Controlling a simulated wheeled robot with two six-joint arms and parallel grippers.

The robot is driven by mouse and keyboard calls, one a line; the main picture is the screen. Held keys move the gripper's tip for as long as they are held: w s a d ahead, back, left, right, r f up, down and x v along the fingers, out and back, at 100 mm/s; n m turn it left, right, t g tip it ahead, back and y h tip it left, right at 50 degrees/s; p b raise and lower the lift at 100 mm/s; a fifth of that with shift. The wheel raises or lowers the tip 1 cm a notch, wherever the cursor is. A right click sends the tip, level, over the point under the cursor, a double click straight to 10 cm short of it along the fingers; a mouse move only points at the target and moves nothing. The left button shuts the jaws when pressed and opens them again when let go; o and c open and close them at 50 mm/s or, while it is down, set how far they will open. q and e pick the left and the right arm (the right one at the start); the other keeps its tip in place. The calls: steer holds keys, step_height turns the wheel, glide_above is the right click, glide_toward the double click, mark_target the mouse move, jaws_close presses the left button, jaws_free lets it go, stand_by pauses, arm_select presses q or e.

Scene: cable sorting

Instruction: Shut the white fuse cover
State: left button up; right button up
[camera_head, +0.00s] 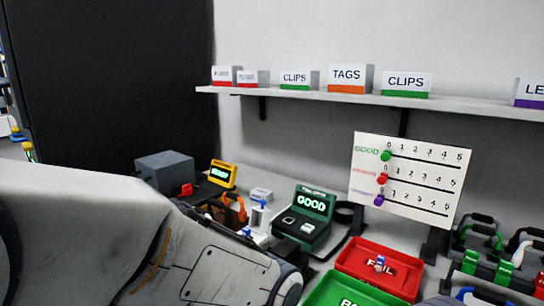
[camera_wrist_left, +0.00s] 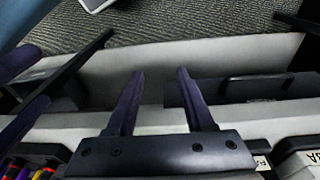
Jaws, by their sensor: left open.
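My left gripper (camera_wrist_left: 160,73) shows in the left wrist view with its two dark fingers apart and nothing between them. It hangs over a pale edge with carpet beyond. My left arm fills the lower left of the head view, and its gripper cannot be made out there. A small white unit (camera_head: 258,219) stands on the bench just beyond my arm, partly hidden by it. I cannot tell whether this is the white fuse cover or whether a cover is open. No fuse cover can be made out in the wrist view. My right gripper is not in view.
A green tester reading GOOD (camera_head: 305,214), a yellow meter (camera_head: 222,173) and a grey box (camera_head: 165,171) stand on the bench. A red FAIL tray (camera_head: 350,265) lies at front right, near several dark cases. A shelf (camera_head: 300,94) with labelled boxes runs above.

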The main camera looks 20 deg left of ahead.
arm_select(q)
steer(key=w+a+r+n+p, duration=0.1)
steer(key=w+a+r+p, duration=0.2)
steer(key=r+p, duration=0.45)
steer(key=w+a+r+n+p, duration=0.2)
steer(key=w+a+r+p, duration=0.1)
steer(key=r+p, duration=0.45)
step_height(320, 180, up, 12)
steer(key=m+g+y+p, duration=0.1)
steer(key=m+p, duration=0.2)
steer(key=p, duration=0.5)
glide_above(260, 215)
steer(key=d, duration=0.1)
steer(key=f, duration=0.3)
steer(key=f+p, duration=0.1)
steer(key=f, duration=0.6)
steer(key=shift+s+p, duration=0.25)
steer(key=shift+p, duration=0.1)
jaws_close()
